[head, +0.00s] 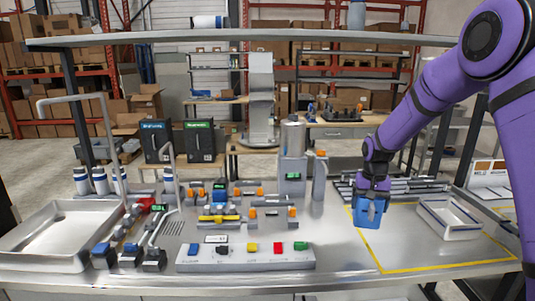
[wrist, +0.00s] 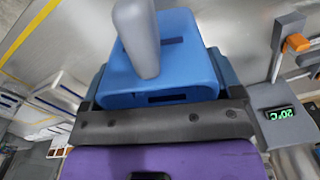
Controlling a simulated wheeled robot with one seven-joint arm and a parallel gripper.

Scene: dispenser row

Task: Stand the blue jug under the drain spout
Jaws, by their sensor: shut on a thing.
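The blue jug (head: 369,213) is in my gripper (head: 373,192), held above the right part of the steel counter near the yellow-outlined area. In the wrist view the jug (wrist: 185,60) sits between the dark jaws (wrist: 160,95), with a grey rounded bar in front of it. The jug appears roughly upright in the head view. A grey tank (head: 292,140) with a green display stands left of the jug, with an orange-handled outlet beside it. A thin bent pipe (head: 170,158) rises near a slotted grille at left. I cannot tell which outlet is the drain spout.
A white tray (head: 450,220) lies right of the jug inside the yellow outline (head: 400,268). A button panel (head: 245,257) and several valve blocks fill the middle. A steel sink (head: 60,235) is at left. An overhead shelf (head: 330,37) spans the back. The outlined area's front is clear.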

